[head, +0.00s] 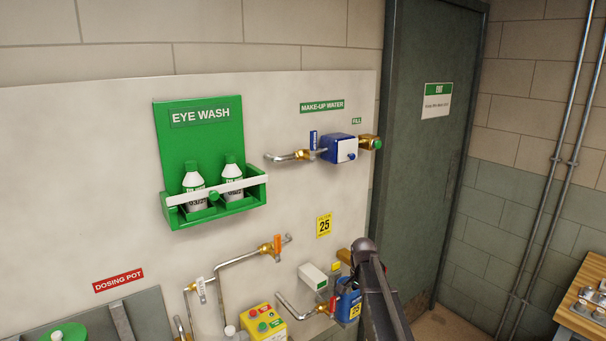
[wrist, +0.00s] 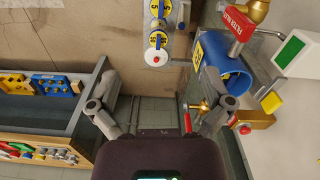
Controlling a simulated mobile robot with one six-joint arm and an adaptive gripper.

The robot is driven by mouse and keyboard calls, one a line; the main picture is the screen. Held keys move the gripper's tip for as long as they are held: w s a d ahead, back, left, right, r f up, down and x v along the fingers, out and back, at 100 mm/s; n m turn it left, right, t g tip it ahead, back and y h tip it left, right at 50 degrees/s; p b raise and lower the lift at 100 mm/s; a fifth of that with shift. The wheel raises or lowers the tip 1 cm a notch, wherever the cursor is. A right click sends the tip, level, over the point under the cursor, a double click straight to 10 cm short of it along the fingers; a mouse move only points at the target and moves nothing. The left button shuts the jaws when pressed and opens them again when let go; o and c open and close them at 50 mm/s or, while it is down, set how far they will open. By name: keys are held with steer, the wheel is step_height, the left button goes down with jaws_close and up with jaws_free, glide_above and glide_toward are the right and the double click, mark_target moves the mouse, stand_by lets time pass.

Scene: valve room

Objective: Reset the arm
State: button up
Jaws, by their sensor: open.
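My arm rises at the lower right of the head view, and its dark gripper (head: 365,252) stands in front of the lower pipework near the door. In the wrist view the gripper (wrist: 158,108) has its two grey fingers spread wide, with nothing between them. The right finger shows close to a blue cylinder (wrist: 225,78) and a brass fitting (wrist: 248,120); I cannot tell whether it touches either. The blue body also shows beside my arm in the head view (head: 348,303), partly hidden.
A green eye wash station (head: 178,130) holds two bottles on the wall panel. A blue valve actuator (head: 338,148) sits right of it, beside a dark door (head: 415,150). A yellow button box (head: 262,322) is low in front. A wooden bench (head: 590,300) stands at right.

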steer(key=s+f+n+b, duration=0.4)
steer(key=s, duration=0.8)
steer(key=s+f+n+b, duration=0.4)
steer(key=s+n, duration=0.1)
steer(key=s, duration=0.8)
steer(key=shift+a+f, duration=0.35)
steer(key=shift+a, duration=0.05)
